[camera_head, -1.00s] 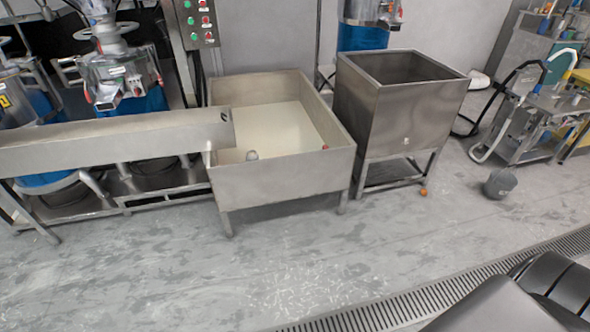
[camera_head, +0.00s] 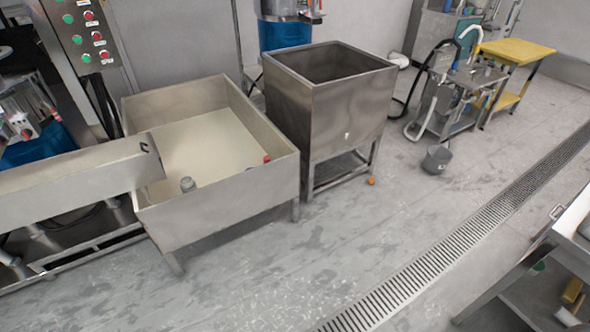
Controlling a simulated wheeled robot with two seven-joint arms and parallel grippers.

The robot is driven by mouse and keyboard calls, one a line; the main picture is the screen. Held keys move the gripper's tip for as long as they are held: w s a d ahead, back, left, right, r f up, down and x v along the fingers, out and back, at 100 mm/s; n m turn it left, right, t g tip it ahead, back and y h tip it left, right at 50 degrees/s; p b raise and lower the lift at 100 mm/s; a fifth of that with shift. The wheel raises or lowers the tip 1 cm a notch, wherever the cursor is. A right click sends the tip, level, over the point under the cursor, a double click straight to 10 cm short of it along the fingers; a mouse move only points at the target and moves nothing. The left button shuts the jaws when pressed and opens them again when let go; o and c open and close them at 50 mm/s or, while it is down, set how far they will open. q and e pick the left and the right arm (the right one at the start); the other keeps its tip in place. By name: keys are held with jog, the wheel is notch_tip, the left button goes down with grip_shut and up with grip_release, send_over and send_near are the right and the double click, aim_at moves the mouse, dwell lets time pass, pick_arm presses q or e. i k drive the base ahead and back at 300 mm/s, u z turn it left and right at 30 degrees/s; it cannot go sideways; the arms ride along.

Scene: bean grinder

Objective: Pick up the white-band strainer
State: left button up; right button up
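I see no white-band strainer that I can make out in the head view. Neither of my grippers is in view. A wide, shallow steel basin (camera_head: 235,200) on legs stands at the left, holding a pale, flat mass (camera_head: 205,150). A small grey object (camera_head: 187,184) and a small red object (camera_head: 267,158) show at its near and right walls; they are too small to identify.
A deep steel bin (camera_head: 345,110) stands right of the basin. A grey bucket (camera_head: 437,159) sits on the floor near a steel cart (camera_head: 468,78) and a yellow table (camera_head: 518,50). A steel table (camera_head: 572,232) edges in at lower right. Floor beside the drain grate (camera_head: 440,258) is clear.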

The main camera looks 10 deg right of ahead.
aim_at(189, 186)
jog(key=z, duration=0.3)
jog(key=i, duration=1.15)
jog(key=u, duration=0.4)
